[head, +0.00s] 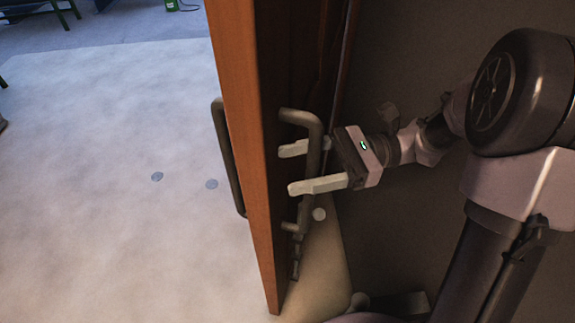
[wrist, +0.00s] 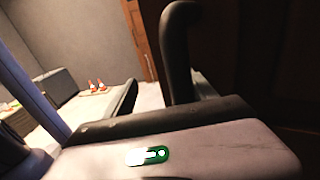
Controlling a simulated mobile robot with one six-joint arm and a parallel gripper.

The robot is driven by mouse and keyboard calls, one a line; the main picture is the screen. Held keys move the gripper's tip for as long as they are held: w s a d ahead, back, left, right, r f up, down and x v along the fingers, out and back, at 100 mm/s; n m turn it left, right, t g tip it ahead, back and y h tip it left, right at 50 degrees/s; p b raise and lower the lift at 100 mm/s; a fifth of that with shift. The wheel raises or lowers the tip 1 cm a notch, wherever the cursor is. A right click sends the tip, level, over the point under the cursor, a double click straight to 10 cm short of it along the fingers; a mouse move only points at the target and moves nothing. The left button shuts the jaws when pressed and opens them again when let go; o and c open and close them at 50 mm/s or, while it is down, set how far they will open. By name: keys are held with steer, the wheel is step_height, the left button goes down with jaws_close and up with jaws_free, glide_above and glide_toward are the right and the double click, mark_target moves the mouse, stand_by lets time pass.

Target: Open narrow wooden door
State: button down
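The narrow wooden door (head: 240,140) is seen nearly edge-on in the head view and stands ajar, with light floor to its left. A dark bar handle (head: 314,150) is on its right face, and another bar handle (head: 228,160) is on its left side. My gripper (head: 302,168) is open, its two pale fingers apart and reaching towards the door. The right handle's upright bar runs between them, in front of the upper finger and behind the lower one.
The pale floor (head: 110,150) left of the door is largely clear, with two small grey discs on it. A dark wall (head: 400,60) lies behind my arm on the right. The wrist view shows orange cones (wrist: 96,86) beside a grey block (wrist: 57,84) farther off.

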steer(key=shift+w+d+f+m+t+y, duration=0.3)
steer(key=shift+w+f+m+t, duration=0.1)
steer(key=shift+w, duration=0.15)
steer(key=c, duration=1.3)
jaws_free()
steer(key=shift+s+d+r, duration=0.1)
steer(key=shift+s+r, duration=0.05)
steer(key=shift+s, duration=0.15)
steer(key=shift+o, duration=0.2)
steer(key=shift+s, duration=0.15)
steer(key=shift+w+d, duration=0.15)
steer(key=shift+w, duration=0.15)
steer(key=shift+c, duration=1.4)
steer(key=shift+d, duration=0.1)
steer(key=shift+w+d+r, duration=0.2)
steer(key=shift+d, duration=0.05)
